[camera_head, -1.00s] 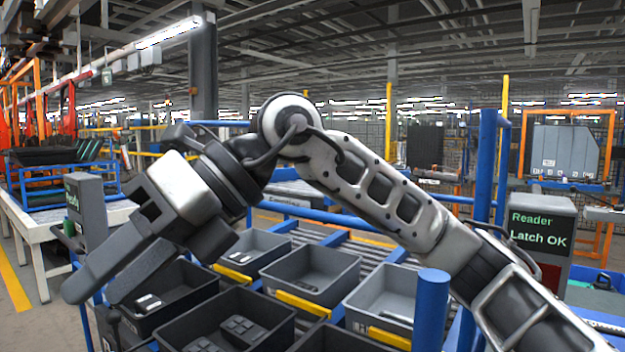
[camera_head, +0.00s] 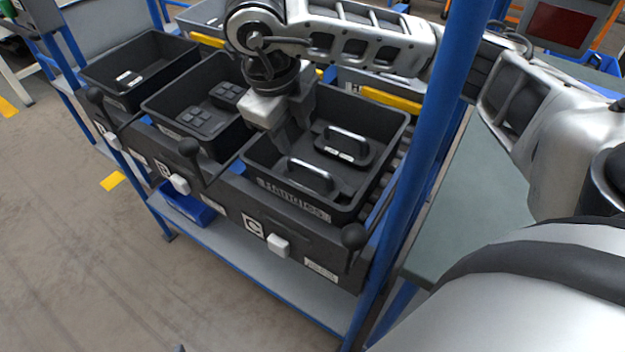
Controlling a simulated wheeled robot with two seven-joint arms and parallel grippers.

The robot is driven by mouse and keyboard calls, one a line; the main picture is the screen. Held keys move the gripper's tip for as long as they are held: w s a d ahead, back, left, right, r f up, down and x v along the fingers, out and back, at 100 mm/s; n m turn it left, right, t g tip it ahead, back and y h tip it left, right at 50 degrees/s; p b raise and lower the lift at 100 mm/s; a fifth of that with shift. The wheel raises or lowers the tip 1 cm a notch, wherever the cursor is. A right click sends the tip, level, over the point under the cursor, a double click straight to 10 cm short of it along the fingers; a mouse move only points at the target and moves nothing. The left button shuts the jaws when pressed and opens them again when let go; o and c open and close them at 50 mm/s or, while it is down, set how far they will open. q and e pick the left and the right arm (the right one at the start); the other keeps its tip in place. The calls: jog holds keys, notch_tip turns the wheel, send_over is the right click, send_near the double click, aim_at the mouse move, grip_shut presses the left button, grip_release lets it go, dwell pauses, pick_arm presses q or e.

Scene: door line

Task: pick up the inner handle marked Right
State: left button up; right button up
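The black bin marked "Handles" (camera_head: 292,198) stands in the front row of the rack. Two inner handles with bright metal grips on dark bases lie in it. The near handle (camera_head: 311,174) is by the front wall. The far handle (camera_head: 347,142) lies further back and right, with a small white label whose word is too small to read. I cannot tell which is marked Right. My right gripper (camera_head: 291,142) points down into the left part of this bin, left of both handles and apart from them. Its finger gap is not clear. My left gripper is out of view.
Two more black bins stand to the left, one with dark keypad-like parts (camera_head: 197,118), one with a small labelled part (camera_head: 130,79). Black ball-topped levers (camera_head: 353,237) rise along the rack front. A blue post (camera_head: 437,130) stands right of the bins.

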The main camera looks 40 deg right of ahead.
aim_at(305, 163)
jog(key=p+x, duration=0.1)
jog(key=x, duration=0.8)
jog(key=shift+d, duration=0.1)
jog(key=shift+c, duration=0.3)
grip_shut()
